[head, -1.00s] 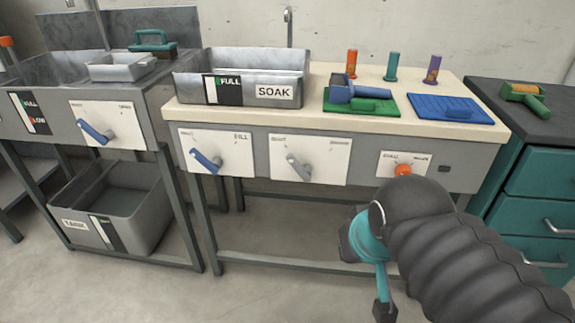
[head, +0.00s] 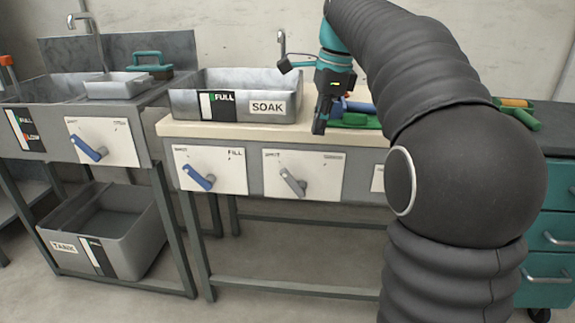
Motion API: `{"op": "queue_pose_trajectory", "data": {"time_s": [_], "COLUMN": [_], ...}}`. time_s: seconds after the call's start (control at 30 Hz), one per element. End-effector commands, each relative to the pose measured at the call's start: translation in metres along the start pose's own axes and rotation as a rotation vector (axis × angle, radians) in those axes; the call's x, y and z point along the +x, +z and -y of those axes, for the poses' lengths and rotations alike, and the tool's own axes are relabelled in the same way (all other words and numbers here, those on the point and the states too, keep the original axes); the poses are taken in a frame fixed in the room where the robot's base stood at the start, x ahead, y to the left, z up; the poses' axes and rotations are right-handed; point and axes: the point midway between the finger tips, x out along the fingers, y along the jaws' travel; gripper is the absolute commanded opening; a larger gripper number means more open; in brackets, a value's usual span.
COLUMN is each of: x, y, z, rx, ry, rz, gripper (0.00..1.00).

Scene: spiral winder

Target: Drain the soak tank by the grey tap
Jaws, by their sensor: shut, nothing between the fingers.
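The soak tank (head: 236,97), a grey metal basin labelled SOAK with a FULL gauge, sits on the left of the cream-topped bench. Below it on the bench front is the grey tap (head: 293,182), a lever on a white plate, slanting from upper left to lower right. To its left is a blue lever (head: 198,178) on a plate marked FILL. My gripper (head: 319,130) is shut and empty, pointing down at the bench's front edge, right of the tank and above the grey tap, apart from it.
My arm hides the bench's right side. A green tray (head: 360,121) with a blue tool stands behind my gripper. Left is a sink unit with another blue lever (head: 90,148) and a grey tank (head: 105,228) below. The floor before the bench is clear.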

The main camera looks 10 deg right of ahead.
Motion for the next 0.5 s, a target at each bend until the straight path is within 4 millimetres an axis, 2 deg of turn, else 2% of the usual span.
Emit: {"op": "queue_pose_trajectory", "data": {"time_s": [0.03,0.2,0.37,0.5], "x": [0.004,0.006,0.013,0.031], "y": [-0.003,-0.007,-0.009,-0.008], "z": [0.011,0.029,0.033,0.031], "rx": [0.057,0.195,0.234,0.234], "ry": [0.014,0.046,0.055,0.056], "rz": [0.005,0.015,0.016,0.016], "gripper": [0.00,0.00,0.00,0.00]}}
